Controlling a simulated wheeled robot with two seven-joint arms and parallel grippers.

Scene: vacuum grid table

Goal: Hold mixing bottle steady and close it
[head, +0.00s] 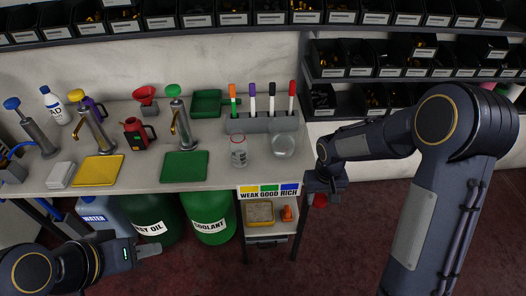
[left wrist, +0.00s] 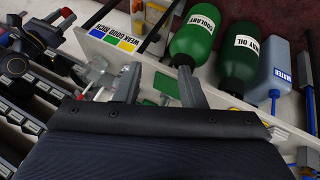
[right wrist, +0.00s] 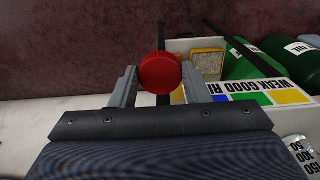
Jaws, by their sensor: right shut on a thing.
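The mixing bottle appears to be the small clear bottle (head: 238,151) with red markings, standing upright on the worktop. My right gripper (head: 322,198) is shut on a red cap (right wrist: 160,73), held off the worktop's right end; the cap also shows in the head view (head: 320,200). My left gripper (head: 142,253) is low at the front left, apart from the bottle. Its fingers stand apart with nothing held in the left wrist view (left wrist: 158,88). A clear container with printed numbers (right wrist: 299,150) shows partly in the right wrist view; I cannot tell whether it is the bottle.
A clear cup (head: 283,146) stands right of the bottle, before a grey marker holder (head: 262,123). A green mat (head: 185,165), yellow mat (head: 97,169) and pump bottles are to the left. Green drums (head: 208,218) stand below. A weak-good-rich label (head: 269,191) marks the worktop's front edge.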

